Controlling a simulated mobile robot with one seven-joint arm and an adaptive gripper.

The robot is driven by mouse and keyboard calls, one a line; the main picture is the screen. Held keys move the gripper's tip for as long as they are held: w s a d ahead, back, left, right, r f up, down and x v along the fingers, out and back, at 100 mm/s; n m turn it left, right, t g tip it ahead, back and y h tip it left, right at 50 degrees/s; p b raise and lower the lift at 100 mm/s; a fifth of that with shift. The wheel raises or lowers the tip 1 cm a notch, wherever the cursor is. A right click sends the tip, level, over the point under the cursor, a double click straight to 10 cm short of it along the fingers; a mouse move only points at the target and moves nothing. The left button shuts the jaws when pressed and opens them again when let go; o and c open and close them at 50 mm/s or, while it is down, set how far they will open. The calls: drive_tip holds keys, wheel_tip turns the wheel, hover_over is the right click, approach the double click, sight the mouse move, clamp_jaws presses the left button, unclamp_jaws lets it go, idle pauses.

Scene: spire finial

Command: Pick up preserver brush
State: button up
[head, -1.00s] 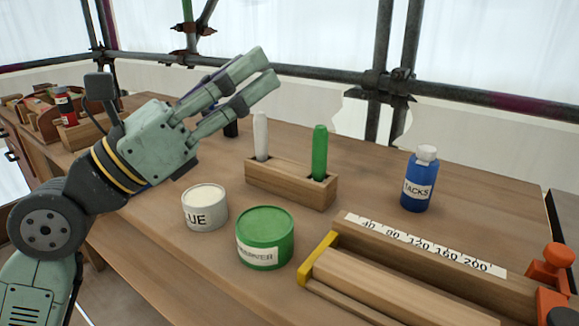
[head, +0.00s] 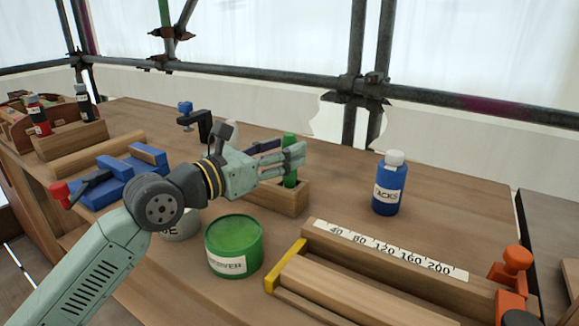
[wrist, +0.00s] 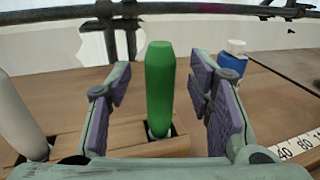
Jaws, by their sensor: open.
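The green-handled brush (head: 290,141), which I take as the preserver brush, stands upright in a slot of the wooden holder (head: 291,202). My gripper (head: 297,157) reaches across it from the left, hiding its middle in the head view. In the wrist view the green handle (wrist: 160,85) stands between my two open purple-padded fingers, with a visible gap on each side. The gripper is not closed on it.
The green preserver tin (head: 234,247) stands in front of the holder, with the glue tin (head: 180,226) partly behind my arm. A ruler-marked wooden jig (head: 390,256) fills the front right. Blue tools (head: 118,178) lie left.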

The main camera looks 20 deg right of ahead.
drive_tip(key=shift+x, duration=1.1)
clamp_jaws()
